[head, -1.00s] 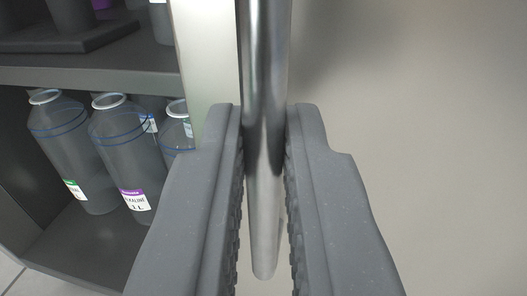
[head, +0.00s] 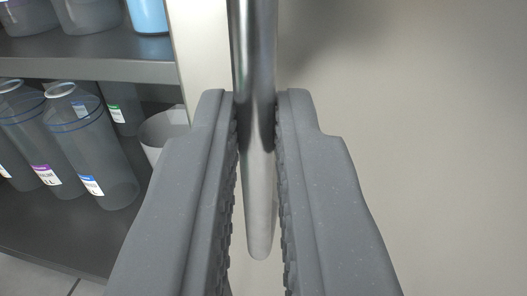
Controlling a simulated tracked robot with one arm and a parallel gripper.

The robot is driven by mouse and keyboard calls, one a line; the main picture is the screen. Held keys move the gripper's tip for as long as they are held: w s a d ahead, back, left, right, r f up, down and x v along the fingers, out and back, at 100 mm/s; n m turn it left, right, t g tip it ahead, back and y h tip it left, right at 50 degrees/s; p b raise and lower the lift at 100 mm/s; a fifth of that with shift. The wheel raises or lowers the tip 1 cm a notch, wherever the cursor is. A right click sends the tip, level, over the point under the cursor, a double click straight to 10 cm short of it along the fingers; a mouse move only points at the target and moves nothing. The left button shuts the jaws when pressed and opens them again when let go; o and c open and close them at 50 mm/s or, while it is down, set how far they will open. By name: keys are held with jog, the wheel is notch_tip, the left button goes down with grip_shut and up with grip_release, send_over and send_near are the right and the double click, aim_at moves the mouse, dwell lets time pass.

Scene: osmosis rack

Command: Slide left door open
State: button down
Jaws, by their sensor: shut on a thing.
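The left door (head: 400,110) is a plain pale panel that fills the right of the view. Its edge shows as a light strip left of the handle. A vertical round metal handle (head: 254,60) stands on the door, its lower end visible between the fingers. My gripper (head: 256,110) is shut on the handle, one grey ribbed finger on each side. Left of the door edge the rack (head: 110,70) is open and its shelves show. The rest of the door and the handle's top are out of view.
On the lower shelf stand several translucent labelled bottles (head: 95,150) and a white container (head: 163,135) near the door edge. A blue container (head: 150,14) and grey containers (head: 90,14) are on the shelf above. Floor tiles show at bottom left.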

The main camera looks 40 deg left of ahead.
jog(key=shift+w+a+r, duration=0.1)
jog(key=shift+w+a, duration=0.05)
jog(key=shift+a, duration=0.05)
jog(key=c, duration=1.5)
grip_release()
jog(key=shift+d, duration=0.1)
jog(key=shift+d, duration=0.1)
jog(key=shift+s+d, duration=0.25)
jog(key=v, duration=1.3)
